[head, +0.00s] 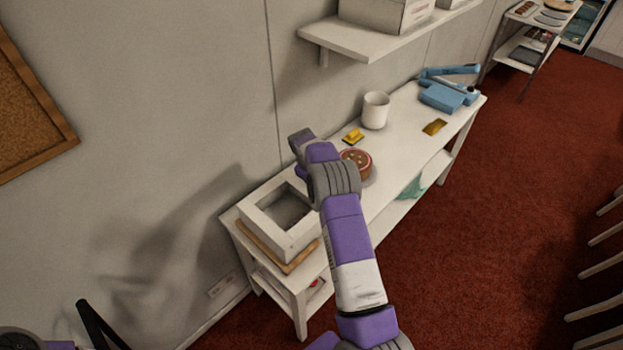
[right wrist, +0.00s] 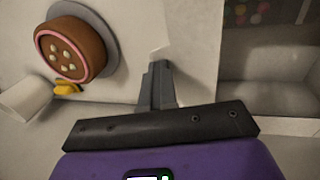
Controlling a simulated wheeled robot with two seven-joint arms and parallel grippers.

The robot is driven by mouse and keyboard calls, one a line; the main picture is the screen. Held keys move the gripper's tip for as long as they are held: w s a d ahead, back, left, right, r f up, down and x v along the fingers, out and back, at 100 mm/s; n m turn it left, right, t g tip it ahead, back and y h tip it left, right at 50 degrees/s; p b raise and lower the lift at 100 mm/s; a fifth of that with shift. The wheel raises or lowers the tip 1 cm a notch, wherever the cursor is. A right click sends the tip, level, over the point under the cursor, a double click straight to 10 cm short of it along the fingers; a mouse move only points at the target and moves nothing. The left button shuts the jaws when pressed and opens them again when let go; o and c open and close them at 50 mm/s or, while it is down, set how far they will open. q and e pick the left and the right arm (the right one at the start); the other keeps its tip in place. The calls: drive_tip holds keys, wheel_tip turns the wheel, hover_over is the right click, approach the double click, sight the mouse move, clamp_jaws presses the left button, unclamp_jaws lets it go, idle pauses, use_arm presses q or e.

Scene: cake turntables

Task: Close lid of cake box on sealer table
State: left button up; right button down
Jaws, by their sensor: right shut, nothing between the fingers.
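The white cake box (head: 261,209) sits on a tan board (head: 250,238) at the near left end of the white table (head: 403,143). A square dark opening shows in its top; I cannot tell how its lid stands. My right arm reaches across the table beside the box, and its gripper is hidden in the head view. In the right wrist view my right gripper (right wrist: 157,84) is shut and empty, with its fingertips over a pale surface. A dark bar of my left arm shows at the bottom left of the head view; its finger state is unclear.
A round brown cake (head: 357,158) with a pink rim stands beside my right arm; the right wrist view shows it too (right wrist: 68,50). A yellow item (head: 353,137), a white cup (head: 375,110) and a blue device (head: 441,97) stand farther along. A wall shelf (head: 385,42) hangs above.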

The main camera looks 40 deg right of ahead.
wheel_tip(320, 180, up, 4)
drive_tip(key=shift+w+d+f+p, duration=0.1)
drive_tip(key=shift+w+d+p, duration=0.05)
drive_tip(key=shift+p, duration=1.05)
wheel_tip(320, 180, up, 10)
drive_tip(key=shift+d+f, duration=0.15)
drive_tip(key=shift+d, duration=0.05)
